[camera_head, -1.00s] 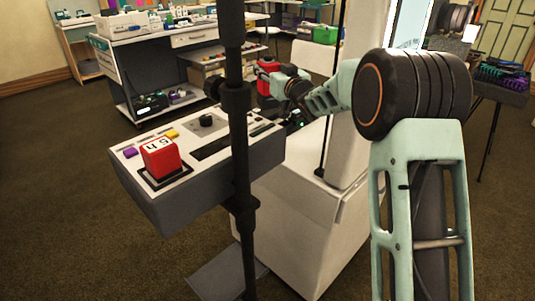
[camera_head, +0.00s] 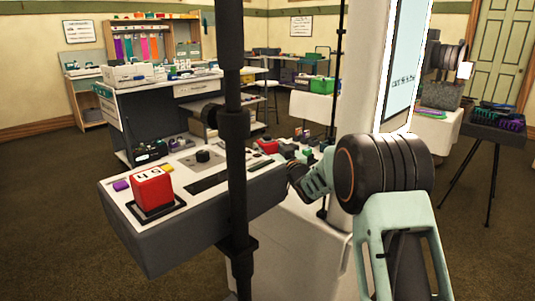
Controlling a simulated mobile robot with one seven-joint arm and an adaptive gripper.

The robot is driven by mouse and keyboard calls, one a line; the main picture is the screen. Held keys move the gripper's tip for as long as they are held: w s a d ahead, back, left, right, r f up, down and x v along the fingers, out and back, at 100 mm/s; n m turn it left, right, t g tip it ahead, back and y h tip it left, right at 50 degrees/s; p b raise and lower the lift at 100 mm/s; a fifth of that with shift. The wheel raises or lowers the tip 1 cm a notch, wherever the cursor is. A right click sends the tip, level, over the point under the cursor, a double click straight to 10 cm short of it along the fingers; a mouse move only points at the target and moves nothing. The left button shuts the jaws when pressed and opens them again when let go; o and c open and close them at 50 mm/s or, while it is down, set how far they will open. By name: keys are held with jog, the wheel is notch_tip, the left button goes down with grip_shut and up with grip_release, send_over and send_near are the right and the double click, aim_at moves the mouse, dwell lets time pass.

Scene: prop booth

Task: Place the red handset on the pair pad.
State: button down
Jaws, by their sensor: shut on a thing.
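A red handset (camera_head: 268,147) is in my gripper (camera_head: 279,149), just above or behind the far right end of a grey console; I cannot tell if it touches. My gripper is small in the view and partly hidden by my arm, and it is shut on the handset. A red block with white-and-black lettering on top (camera_head: 153,189) sits in a dark square frame at the console's left end. I cannot tell which marked area is the pair pad.
The console (camera_head: 150,235) has a white top with a dark knob (camera_head: 203,156), dark slots and small purple and yellow pieces. A black vertical pole (camera_head: 238,180) crosses in front of it. A white post stands at right. A shelf unit with tools is behind.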

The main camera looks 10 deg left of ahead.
jog(key=shift+f, duration=0.25)
jog(key=shift+r, duration=0.1)
jog(key=c, duration=1.6)
grip_release()
jog(key=shift+f, duration=0.25)
jog(key=o, duration=0.4)
jog(key=shift+o, duration=0.2)
jog(key=shift+r, duration=0.1)
jog(key=shift+r, duration=0.1)
jog(key=p+v, duration=0.1)
jog(key=v, duration=1.1)
